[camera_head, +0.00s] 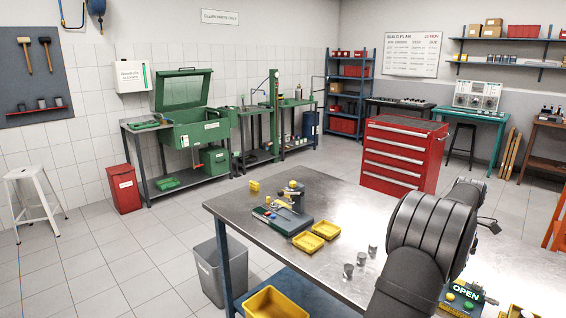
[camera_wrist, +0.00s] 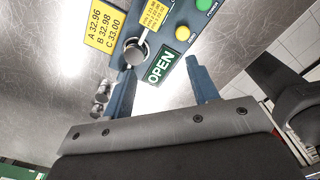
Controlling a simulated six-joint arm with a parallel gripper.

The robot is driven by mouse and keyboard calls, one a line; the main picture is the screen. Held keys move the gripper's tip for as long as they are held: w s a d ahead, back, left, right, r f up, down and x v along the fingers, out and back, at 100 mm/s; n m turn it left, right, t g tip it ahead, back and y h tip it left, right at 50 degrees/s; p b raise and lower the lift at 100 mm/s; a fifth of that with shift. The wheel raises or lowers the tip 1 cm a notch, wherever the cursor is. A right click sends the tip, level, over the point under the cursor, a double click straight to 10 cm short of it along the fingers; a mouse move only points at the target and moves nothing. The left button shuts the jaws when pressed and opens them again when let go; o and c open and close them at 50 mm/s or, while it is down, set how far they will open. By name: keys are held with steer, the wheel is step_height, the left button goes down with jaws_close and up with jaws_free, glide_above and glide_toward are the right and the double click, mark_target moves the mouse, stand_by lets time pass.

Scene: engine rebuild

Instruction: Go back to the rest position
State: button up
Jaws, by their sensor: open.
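My gripper (camera_wrist: 160,66) shows in the wrist view with its two blue fingers apart and nothing seen between them. Beyond the fingertips is a blue station (camera_wrist: 178,12) with a green OPEN sign, buttons and yellow number labels. A round metal piece (camera_wrist: 135,52) sits at the station's edge, close to the left finger; I cannot tell whether they touch. In the head view the station (camera_head: 459,304) is at the lower right, partly behind my arm. My fingers are hidden there.
The steel workbench (camera_head: 310,205) holds yellow trays (camera_head: 308,242), a fixture (camera_head: 283,218) and small metal cylinders (camera_head: 361,259). The cylinders also show left of the fingers in the wrist view (camera_wrist: 101,97). A red tool cabinet (camera_head: 402,155) stands behind the bench.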

steer(key=s+a, duration=0.2)
steer(key=s, duration=0.6)
steer(key=s+a, duration=0.3)
steer(key=s, duration=0.6)
steer(key=shift+s+a+f+m, duration=0.2)
steer(key=shift+s+f+m, duration=0.1)
steer(key=shift+f, duration=0.1)
